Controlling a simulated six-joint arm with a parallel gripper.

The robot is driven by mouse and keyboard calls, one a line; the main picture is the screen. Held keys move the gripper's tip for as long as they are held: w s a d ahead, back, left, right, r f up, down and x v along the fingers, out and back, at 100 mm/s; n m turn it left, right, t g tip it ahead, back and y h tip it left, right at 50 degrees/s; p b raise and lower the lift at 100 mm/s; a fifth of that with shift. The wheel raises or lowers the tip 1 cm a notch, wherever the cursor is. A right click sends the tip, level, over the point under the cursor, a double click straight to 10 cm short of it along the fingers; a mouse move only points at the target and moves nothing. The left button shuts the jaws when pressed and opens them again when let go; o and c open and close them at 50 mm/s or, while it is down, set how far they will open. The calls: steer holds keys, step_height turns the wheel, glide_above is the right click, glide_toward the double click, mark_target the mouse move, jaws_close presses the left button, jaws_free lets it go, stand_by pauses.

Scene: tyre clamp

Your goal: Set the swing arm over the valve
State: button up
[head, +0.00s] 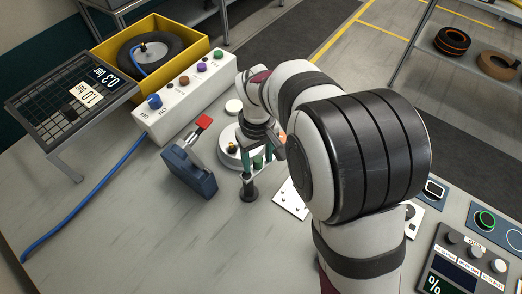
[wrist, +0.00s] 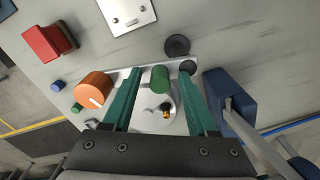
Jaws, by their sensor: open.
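A round pale disc (head: 228,152) on the bench carries a small brass valve (head: 232,147); the valve also shows in the wrist view (wrist: 165,106). A green knob (wrist: 160,80) stands between my fingers, next to a narrow silver bar that looks like the swing arm; my gripper hides much of it. The knob also shows in the head view (head: 258,162). In the wrist view the valve is below the knob, not under it. My gripper (wrist: 162,74) is open, with one green finger on each side of the knob and gaps between. It reaches down over the fixture in the head view (head: 262,164).
A blue clamp block (head: 190,168) with a red tip (head: 204,121) stands left of my gripper. A black post (head: 249,190) is close in front.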

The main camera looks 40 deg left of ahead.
jaws_close()
stand_by(1.4)
